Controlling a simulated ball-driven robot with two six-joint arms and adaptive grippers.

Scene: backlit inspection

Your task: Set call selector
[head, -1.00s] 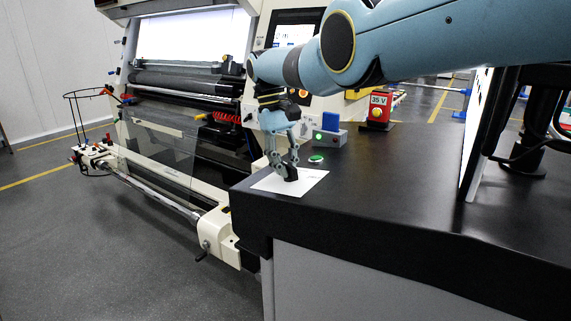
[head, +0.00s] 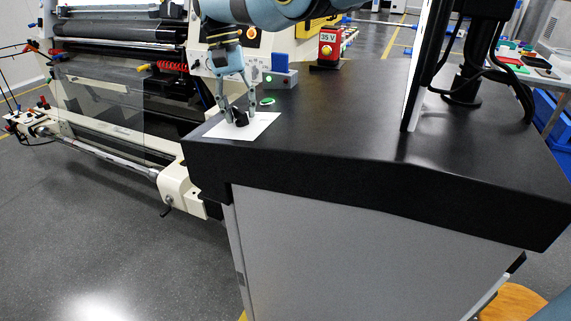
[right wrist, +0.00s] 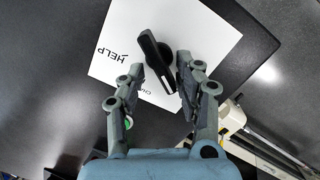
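The call selector is a black knob (right wrist: 156,58) with a bar-shaped handle on a white plate (right wrist: 212,40). The word HELP and a second, partly hidden word are printed on the plate. In the head view the knob (head: 239,117) stands near the corner of the black counter. My right gripper (right wrist: 161,68) is open, with one finger on each side of the knob; gaps show between the fingers and the handle. It also shows in the head view (head: 238,113), pointing down over the plate. My left gripper is not in view.
A green button (head: 267,101) and a grey box with a blue block (head: 280,72) stand just behind the plate. A red unit marked 35 V (head: 328,48) stands farther back. A dark upright panel (head: 424,75) is at the right. The counter (head: 340,120) between is clear.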

